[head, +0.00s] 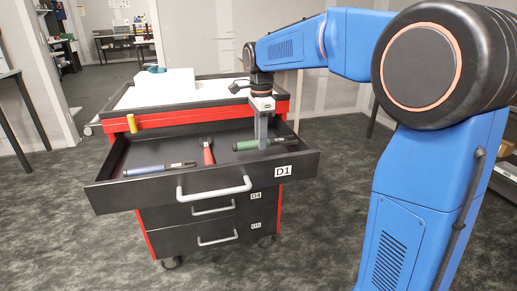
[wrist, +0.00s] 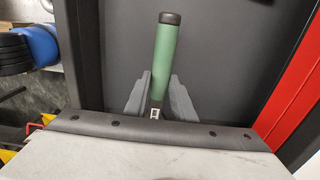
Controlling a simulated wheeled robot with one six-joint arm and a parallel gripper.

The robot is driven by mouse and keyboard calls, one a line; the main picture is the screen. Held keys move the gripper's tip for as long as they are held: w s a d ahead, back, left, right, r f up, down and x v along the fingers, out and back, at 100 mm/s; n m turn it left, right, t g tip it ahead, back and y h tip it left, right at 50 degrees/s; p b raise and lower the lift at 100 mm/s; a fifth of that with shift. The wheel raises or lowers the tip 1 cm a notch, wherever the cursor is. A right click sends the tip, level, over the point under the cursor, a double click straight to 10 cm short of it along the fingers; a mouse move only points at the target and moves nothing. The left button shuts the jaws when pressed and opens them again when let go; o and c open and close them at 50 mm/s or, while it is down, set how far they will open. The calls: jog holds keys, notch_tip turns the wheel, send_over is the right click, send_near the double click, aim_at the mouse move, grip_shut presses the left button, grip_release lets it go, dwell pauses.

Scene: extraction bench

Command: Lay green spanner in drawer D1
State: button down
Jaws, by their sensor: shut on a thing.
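The green spanner (head: 250,145) is inside the open drawer D1 (head: 283,171), towards its right side. My gripper (head: 262,143) reaches down into the drawer and is shut on the green spanner. In the wrist view the green handle (wrist: 164,55) with its dark end cap sticks out beyond the two grey fingers (wrist: 158,105). The spanner's far end is hidden behind the gripper body. It looks low, close to the drawer floor; I cannot tell whether it touches it.
A blue-handled tool (head: 158,169) and a red-handled tool (head: 208,152) lie in the same drawer, left of the green spanner. The white cabinet top (head: 215,90) is behind. Drawers D4 (head: 213,210) and D5 (head: 217,238) are shut.

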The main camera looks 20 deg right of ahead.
jog(key=shift+f, duration=1.85)
jog(key=c, duration=1.5)
grip_release()
jog(key=shift+f, duration=0.15)
notch_tip(320, 180, up, 12)
jog(key=shift+r, duration=0.15)
jog(key=shift+s, duration=0.15)
